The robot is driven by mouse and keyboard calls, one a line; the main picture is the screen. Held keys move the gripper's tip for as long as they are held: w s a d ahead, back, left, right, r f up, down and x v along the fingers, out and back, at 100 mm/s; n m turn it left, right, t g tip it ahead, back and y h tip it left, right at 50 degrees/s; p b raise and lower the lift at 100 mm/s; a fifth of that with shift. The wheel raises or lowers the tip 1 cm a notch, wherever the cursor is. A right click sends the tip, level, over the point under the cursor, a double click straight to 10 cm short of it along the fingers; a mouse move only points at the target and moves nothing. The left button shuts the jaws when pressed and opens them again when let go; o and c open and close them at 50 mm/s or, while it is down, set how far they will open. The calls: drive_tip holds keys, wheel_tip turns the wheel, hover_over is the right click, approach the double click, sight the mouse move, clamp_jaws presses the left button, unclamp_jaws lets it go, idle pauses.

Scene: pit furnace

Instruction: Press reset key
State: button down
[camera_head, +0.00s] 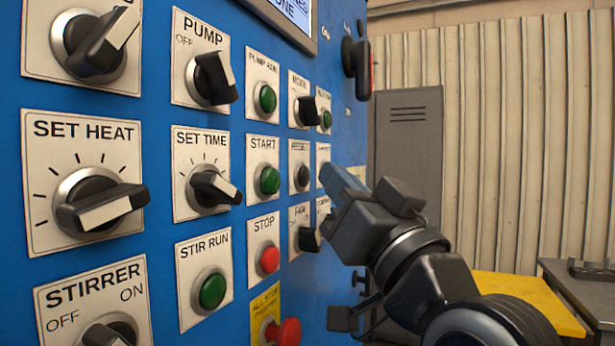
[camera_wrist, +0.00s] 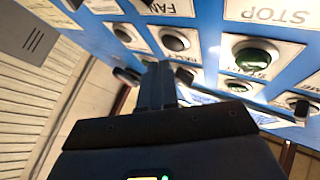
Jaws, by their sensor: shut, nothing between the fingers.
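A round black button (camera_head: 302,176) sits on a pale plate right of the green START button, under a small label that seems to read RESET. In the wrist view, upside down, this black button (camera_wrist: 175,41) is just above and right of the fingertips. My gripper (camera_head: 328,174) is shut and empty, its fingers pointing at the panel right of the button. It also shows in the wrist view (camera_wrist: 157,68). The fingers cover part of the plates in the right-hand column. I cannot tell whether the fingertips touch the panel; they are not on the black button.
The blue panel (camera_head: 135,180) carries several other controls. The green START button (camera_head: 269,180) is left of the black one, the red STOP button (camera_head: 269,259) lower left, the FAN knob (camera_head: 309,239) below. A grey locker (camera_head: 408,140) and yellow table (camera_head: 525,300) stand right.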

drive_tip(key=shift+d, duration=0.1)
drive_tip(key=shift+s+d+b, duration=0.1)
drive_tip(key=shift+s+d, duration=0.2)
drive_tip(key=shift+d, duration=0.45)
drive_tip(key=shift+s+d+b, duration=0.1)
drive_tip(key=shift+s+d, duration=0.25)
drive_tip(key=shift+d, duration=0.4)
drive_tip(key=shift+s+d+b, duration=0.1)
drive_tip(key=shift+s+d, duration=0.2)
drive_tip(key=shift+d, duration=0.45)
drive_tip(key=s+d+f+m+g+h, duration=0.15)
drive_tip(key=s+d+f+h, duration=0.35)
drive_tip(key=f, duration=1)
drive_tip(key=s+d+f+m+h, duration=0.25)
drive_tip(key=s+d+f, duration=0.4)
drive_tip(key=f, duration=0.85)
drive_tip(key=s+d+f+g+h, duration=0.1)
drive_tip(key=s+f, duration=0.2)
drive_tip(key=s, duration=0.6)
drive_tip(key=s+d+f+g+h, duration=0.1)
drive_tip(key=s+f+h, duration=0.1)
drive_tip(key=s, duration=0.7)
drive_tip(key=s+d+f+g+h, duration=0.1)
drive_tip(key=s+f, duration=0.3)
drive_tip(key=s, duration=0.6)
drive_tip(key=shift+d+n+g, duration=0.3)
drive_tip(key=shift+d+g, duration=0.05)
drive_tip(key=shift+g, duration=0.2)
